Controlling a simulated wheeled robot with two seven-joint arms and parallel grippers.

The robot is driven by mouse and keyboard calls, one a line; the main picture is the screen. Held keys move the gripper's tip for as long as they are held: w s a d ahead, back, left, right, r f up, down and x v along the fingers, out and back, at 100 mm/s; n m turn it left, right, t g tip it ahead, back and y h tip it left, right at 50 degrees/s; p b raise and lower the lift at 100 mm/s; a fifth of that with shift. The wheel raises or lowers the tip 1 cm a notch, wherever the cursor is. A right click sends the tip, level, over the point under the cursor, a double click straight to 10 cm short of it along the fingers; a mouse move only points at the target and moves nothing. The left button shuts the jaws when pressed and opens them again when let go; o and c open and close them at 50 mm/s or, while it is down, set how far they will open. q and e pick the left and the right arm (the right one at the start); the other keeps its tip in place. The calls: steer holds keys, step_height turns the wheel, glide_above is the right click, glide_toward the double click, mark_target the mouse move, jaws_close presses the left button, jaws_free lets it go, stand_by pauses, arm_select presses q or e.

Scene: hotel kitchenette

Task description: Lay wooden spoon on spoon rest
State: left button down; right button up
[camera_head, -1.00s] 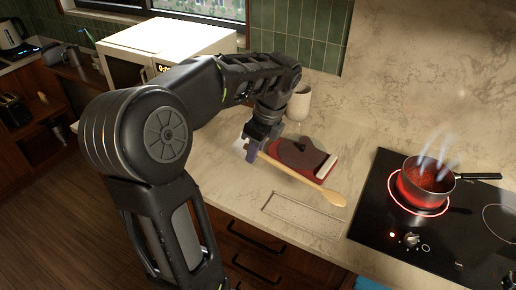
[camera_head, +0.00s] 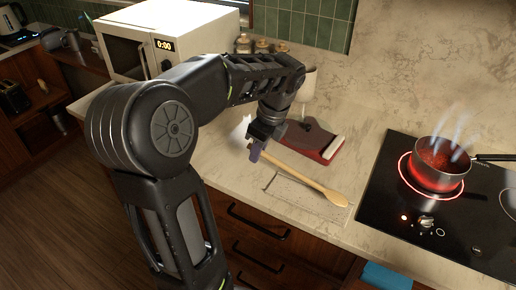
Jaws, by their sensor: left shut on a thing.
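My left gripper (camera_head: 259,146) is shut on the handle end of the wooden spoon (camera_head: 304,178). The spoon slants down to the right, with its bowl end at the lower right. A pale, shallow rectangular tray (camera_head: 269,184), which looks like the spoon rest, lies on the counter near the front edge. In this view the spoon crosses over the tray, with the bowl near its right end. I cannot tell whether the spoon touches it. My right gripper is not in view.
A red object with a white edge (camera_head: 329,152) and a dark top lies just behind the spoon. A light cup (camera_head: 307,86) stands behind my left wrist. A steaming red pot (camera_head: 438,166) sits on the glowing hob at right. A microwave (camera_head: 160,42) stands at the back left.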

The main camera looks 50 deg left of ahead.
arm_select(q)
steer(key=shift+f, duration=0.6)
steer(key=c, duration=1.3)
jaws_free()
steer(key=shift+w+d+r, duration=0.1)
steer(key=shift+r, duration=0.4)
steer(key=v, duration=0.5)
steer(key=shift+d+r, duration=0.1)
steer(key=shift+r, duration=0.2)
steer(key=shift+d+r+p, duration=0.15)
steer(key=shift+r+p, duration=0.35)
steer(key=shift+r, duration=0.1)
steer(key=shift+f, duration=0.1)
